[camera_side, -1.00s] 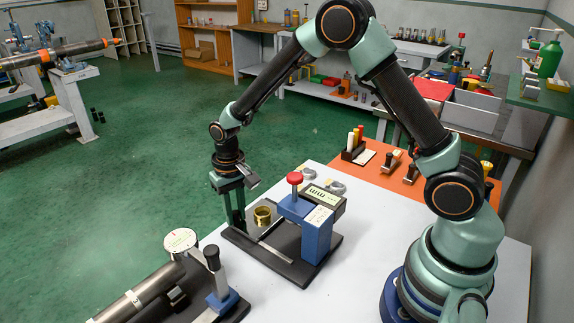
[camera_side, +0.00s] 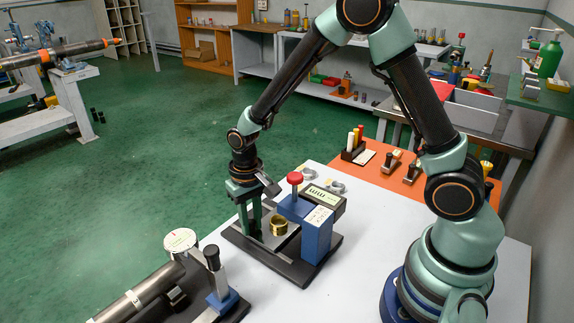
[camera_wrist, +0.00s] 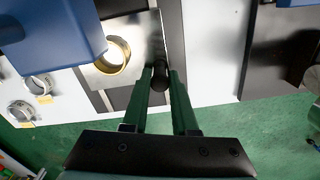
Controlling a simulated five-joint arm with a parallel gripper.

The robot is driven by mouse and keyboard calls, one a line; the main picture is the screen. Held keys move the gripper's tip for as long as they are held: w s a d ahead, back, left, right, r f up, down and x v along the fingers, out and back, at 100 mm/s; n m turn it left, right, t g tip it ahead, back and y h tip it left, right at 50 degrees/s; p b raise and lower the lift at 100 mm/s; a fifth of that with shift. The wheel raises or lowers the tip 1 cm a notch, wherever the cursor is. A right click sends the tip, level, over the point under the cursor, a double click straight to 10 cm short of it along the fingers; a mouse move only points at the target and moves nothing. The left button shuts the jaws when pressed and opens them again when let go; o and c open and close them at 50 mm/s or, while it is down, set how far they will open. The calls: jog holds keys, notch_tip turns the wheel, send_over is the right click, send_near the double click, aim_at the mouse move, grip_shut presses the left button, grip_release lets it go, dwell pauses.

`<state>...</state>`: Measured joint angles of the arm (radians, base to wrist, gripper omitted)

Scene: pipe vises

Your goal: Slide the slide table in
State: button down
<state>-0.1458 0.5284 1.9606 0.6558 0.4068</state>
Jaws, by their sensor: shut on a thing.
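The slide table (camera_wrist: 143,31) is a flat grey metal plate on a black base (camera_side: 236,240). A brass ring (camera_side: 279,226) stands on the plate, and the ring also shows in the wrist view (camera_wrist: 113,55). The blue gauge stand (camera_side: 317,243) with a red knob (camera_side: 295,178) and a display rises at the right of the base, its arm close to the ring. My gripper (camera_wrist: 160,82) is shut on the slide table's round black knob (camera_wrist: 160,74) at the plate's outer end. In the side view my gripper (camera_side: 250,230) stands over the left part of the base; its fingers hide the knob.
A second fixture with a metal pipe (camera_side: 140,292), a white dial (camera_side: 180,240) and a black-handled blue post stands at front left. Metal rings (camera_side: 336,187) lie behind the gauge stand. An orange mat (camera_side: 393,156) holds small tools. White tabletop is bare at right.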

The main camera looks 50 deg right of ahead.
jog(key=shift+w, duration=0.15)
jog(key=c, duration=0.7)
grip_release()
jog(key=shift+r, duration=0.15)
notch_tip(320, 180, up, 12)
